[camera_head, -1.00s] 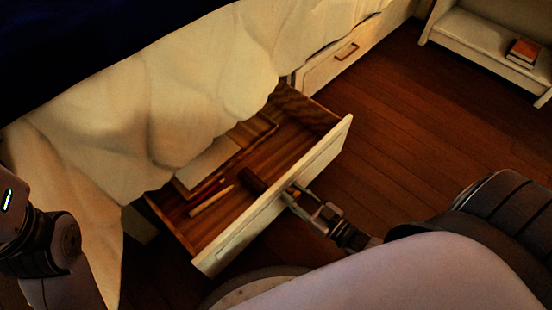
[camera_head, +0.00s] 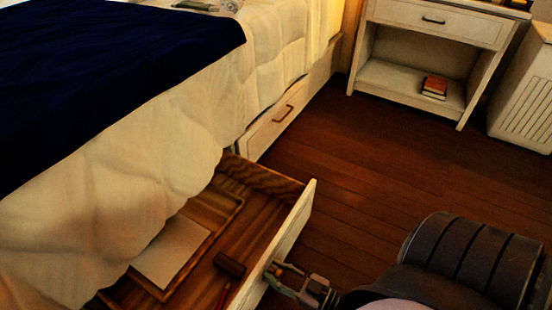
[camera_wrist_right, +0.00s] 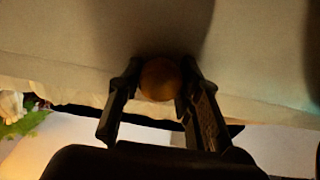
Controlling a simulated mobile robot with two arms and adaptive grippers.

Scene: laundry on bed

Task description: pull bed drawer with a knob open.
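The bed drawer (camera_head: 290,238) stands pulled well out from under the bed, its wooden inside showing. Its round brown knob (camera_wrist_right: 160,79) sits between the two fingers of my right gripper (camera_wrist_right: 158,85) in the wrist view. The fingers flank the knob closely and appear shut on it. In the head view my right gripper (camera_head: 277,272) is at the outer face of the drawer front, where the knob is mostly hidden. The lower left of the drawer is cut off by the picture edge. My left gripper is not in view.
A tray with a pale sheet (camera_head: 172,252) and a dark block (camera_head: 229,264) lie in the drawer. A nightstand (camera_head: 420,95) stands at the back right. The wooden floor (camera_head: 385,165) between is clear.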

